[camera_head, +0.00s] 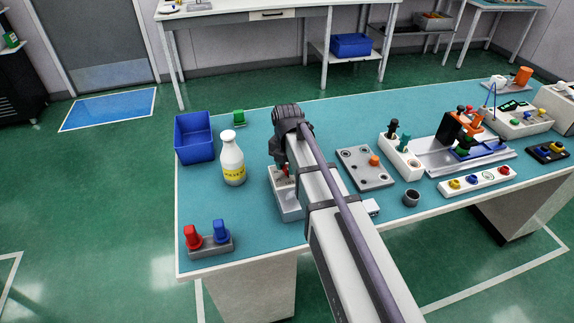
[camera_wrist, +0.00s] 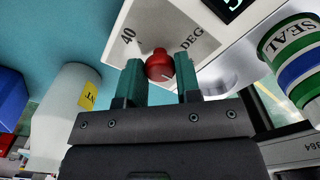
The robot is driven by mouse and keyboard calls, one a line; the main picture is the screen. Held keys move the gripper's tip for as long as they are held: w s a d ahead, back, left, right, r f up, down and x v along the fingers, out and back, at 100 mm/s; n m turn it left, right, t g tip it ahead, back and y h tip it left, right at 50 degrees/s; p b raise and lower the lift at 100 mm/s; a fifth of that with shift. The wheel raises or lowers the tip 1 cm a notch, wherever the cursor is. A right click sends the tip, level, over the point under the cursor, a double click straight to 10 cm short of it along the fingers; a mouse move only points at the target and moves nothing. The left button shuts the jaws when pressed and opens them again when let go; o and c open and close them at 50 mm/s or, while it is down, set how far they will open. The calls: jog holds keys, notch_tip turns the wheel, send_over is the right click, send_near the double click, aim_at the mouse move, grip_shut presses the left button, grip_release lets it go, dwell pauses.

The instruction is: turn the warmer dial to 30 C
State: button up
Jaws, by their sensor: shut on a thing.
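The warmer (camera_head: 290,208) is a pale box on the teal bench, partly hidden under my arm in the head view. The red dial (camera_wrist: 159,62) on the panel has a light pointer line and sits between my two green fingers. My gripper (camera_wrist: 161,78) is shut on the dial. A dark display with pale green characters (camera_wrist: 232,6) is cut off at the top edge, so its reading cannot be told. The 30 mark is not visible.
A white bottle with a yellow label (camera_head: 233,160) and a blue bin (camera_head: 195,138) stand left of my arm. A block with red and blue knobs (camera_head: 209,245) is at the front left. A grey plate (camera_head: 364,169) lies right. A "SEAL" container (camera_wrist: 293,55) is close in the wrist view.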

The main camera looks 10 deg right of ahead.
jog(key=shift+m, duration=0.3)
jog(key=m, duration=1.1)
jog(key=shift+m, duration=0.3)
jog(key=m, duration=1.1)
jog(key=shift+m, duration=0.4)
jog(key=o, duration=0.9)
